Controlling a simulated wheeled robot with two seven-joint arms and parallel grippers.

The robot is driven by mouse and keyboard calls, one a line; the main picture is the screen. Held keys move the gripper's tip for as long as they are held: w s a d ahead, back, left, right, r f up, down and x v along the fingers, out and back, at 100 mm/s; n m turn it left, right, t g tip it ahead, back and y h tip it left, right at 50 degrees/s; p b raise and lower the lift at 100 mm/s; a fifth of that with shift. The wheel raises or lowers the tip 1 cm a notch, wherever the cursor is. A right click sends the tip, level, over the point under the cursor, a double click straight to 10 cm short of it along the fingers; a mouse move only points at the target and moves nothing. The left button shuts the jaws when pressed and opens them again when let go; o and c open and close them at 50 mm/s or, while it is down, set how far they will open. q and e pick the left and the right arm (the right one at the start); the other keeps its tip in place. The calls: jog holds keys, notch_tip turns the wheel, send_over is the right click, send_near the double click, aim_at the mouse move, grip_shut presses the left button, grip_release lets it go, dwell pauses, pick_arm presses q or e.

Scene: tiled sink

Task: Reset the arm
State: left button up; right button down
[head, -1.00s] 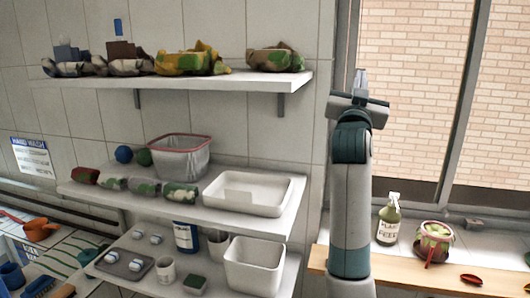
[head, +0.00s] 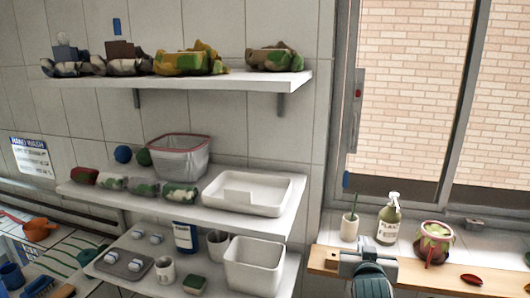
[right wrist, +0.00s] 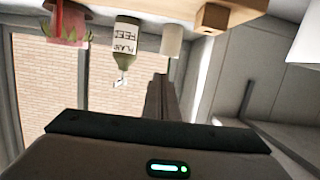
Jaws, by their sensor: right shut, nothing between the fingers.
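My right gripper (head: 360,248) is low at the right of the head view, in front of the wooden window ledge. Its grey body and blue-grey wrist show at the bottom edge. In the right wrist view its fingers (right wrist: 158,92) are together with nothing between them. The view there is upside down, with the ledge things at the top. The gripper appears apart from the bottle and the cup. My left gripper is in neither view.
A green pump bottle (head: 388,224), white cup (head: 349,229) and red-brown pot (head: 433,244) stand on the ledge (head: 465,276). A red item (head: 471,279) lies there. Shelves with a white tray (head: 250,208) and white bin (head: 250,278) are left of my arm.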

jog(key=s+a+f+n+g+y, duration=0.1)
jog(key=s+f+n+g+y, duration=0.35)
jog(key=s+f, duration=1.75)
jog(key=s+a+f+g, duration=0.2)
jog(key=s+f+g, duration=0.15)
jog(key=s, duration=0.85)
jog(key=s+a+f+g, duration=0.1)
jog(key=s+f+g, duration=0.25)
jog(key=s, duration=0.85)
notch_tip(320, 180, down, 35)
jog(key=s+g+b, duration=0.1)
jog(key=b, duration=0.5)
jog(key=s+d+f+b, duration=0.1)
jog(key=s+f+b, duration=0.1)
jog(key=s+f, duration=0.7)
jog(key=s+d+f+g+b, duration=0.1)
jog(key=s+d+f+b, duration=0.1)
jog(key=s+f, duration=0.7)
notch_tip(320, 180, down, 4)
jog(key=shift+s+f+n+b, duration=0.15)
jog(key=shift+f+n+b, duration=0.15)
jog(key=shift+b, duration=0.4)
